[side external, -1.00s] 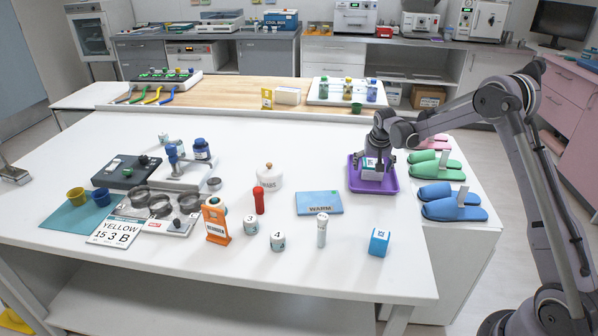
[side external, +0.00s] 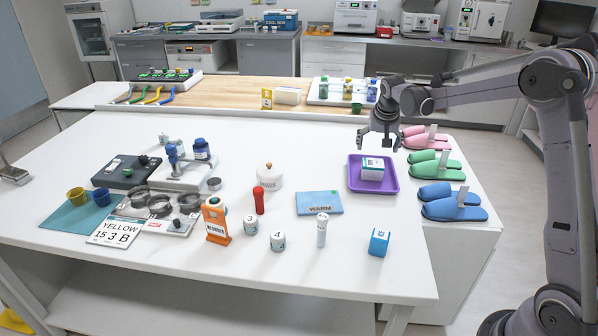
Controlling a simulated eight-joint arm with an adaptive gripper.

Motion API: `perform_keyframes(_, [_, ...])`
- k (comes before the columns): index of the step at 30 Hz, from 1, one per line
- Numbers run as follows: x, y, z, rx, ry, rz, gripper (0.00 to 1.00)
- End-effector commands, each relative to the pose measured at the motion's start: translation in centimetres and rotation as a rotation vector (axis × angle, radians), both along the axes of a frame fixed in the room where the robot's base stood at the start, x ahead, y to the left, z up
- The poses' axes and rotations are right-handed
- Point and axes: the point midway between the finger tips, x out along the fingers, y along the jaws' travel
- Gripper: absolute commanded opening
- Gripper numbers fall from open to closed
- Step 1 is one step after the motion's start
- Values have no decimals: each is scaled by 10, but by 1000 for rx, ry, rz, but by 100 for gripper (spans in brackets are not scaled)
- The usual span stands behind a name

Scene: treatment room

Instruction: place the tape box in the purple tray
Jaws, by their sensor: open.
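The tape box (side external: 372,169), white with green markings, sits inside the purple tray (side external: 388,188) on the right part of the white table. Tray walls surround it on all sides. My gripper (side external: 377,146) is open and empty, above the tray's far side and apart from the box. Its fingers point down.
A blue WARM pad (side external: 319,203) lies left of the tray, and a blue cube (side external: 379,242) stands in front. Pairs of pink, green and blue slippers (side external: 452,208) line the right side. A white lidded jar (side external: 269,178) stands farther left. Bottles (side external: 347,88) stand on a board behind.

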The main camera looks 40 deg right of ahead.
Motion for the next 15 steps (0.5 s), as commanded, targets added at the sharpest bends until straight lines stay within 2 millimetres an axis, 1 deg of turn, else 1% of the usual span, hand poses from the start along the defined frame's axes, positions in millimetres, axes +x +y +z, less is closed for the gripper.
perform_keyframes(1, [-2, 2, 6, 0, 0, 0, 88])
perform_keyframes(5, [-4, 4, 13, 0, 0, 2, 88])
perform_keyframes(8, [-9, 12, 21, -1, -5, 20, 88])
perform_keyframes(11, [-20, 31, 35, -4, -14, 69, 88])
perform_keyframes(15, [-48, 68, 59, -11, -38, 173, 88])
